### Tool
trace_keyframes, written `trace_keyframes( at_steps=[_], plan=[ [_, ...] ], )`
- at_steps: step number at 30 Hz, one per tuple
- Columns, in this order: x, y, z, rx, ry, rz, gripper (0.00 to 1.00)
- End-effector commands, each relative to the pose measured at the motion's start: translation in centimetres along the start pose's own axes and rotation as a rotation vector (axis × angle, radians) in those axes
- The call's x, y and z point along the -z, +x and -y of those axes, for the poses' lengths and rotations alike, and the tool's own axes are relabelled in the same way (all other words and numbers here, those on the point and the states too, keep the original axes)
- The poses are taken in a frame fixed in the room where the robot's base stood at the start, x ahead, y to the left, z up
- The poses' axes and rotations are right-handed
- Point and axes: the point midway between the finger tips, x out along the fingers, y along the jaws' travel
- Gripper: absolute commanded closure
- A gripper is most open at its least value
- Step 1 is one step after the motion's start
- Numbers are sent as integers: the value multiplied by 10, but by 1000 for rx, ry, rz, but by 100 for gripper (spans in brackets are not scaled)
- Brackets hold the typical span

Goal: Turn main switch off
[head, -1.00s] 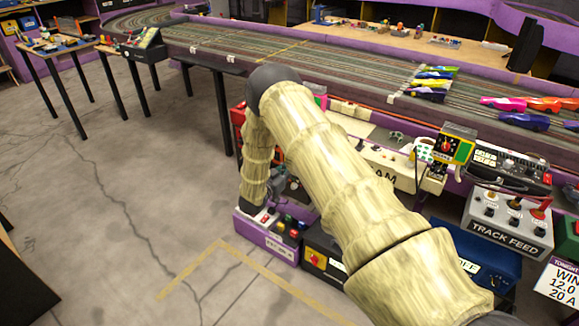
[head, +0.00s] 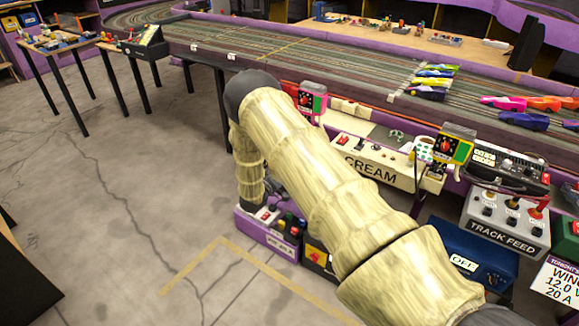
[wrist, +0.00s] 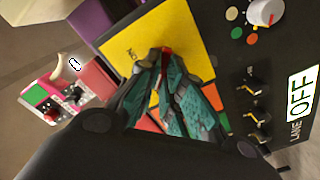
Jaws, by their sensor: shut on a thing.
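In the wrist view a yellow plate (wrist: 128,52) with partly hidden lettering lies behind my fingers. A small red piece (wrist: 166,57), which looks like the main switch's handle, shows between the fingertips. My gripper (wrist: 168,62) has teal and grey fingers, closed together around this red piece. The fingers hide most of the handle, so its angle cannot be told. In the head view a yellow plate with red on it (head: 316,257) shows low on a dark box beside my arm. My arm hides the gripper there.
In the wrist view a black panel (wrist: 228,75) with a white knob, small levers and an OFF sign (wrist: 302,92) is at right. In the head view a purple box with buttons (head: 268,236) stands left of the dark box. Open floor lies further left.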

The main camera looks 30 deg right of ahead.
Motion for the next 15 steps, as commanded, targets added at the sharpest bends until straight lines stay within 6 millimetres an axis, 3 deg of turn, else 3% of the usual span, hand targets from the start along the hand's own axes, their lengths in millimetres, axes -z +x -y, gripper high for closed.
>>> trace_keyframes(
  at_steps=[15],
  plan=[
    [0,-1,1,2,-51,0,100]
  ],
)
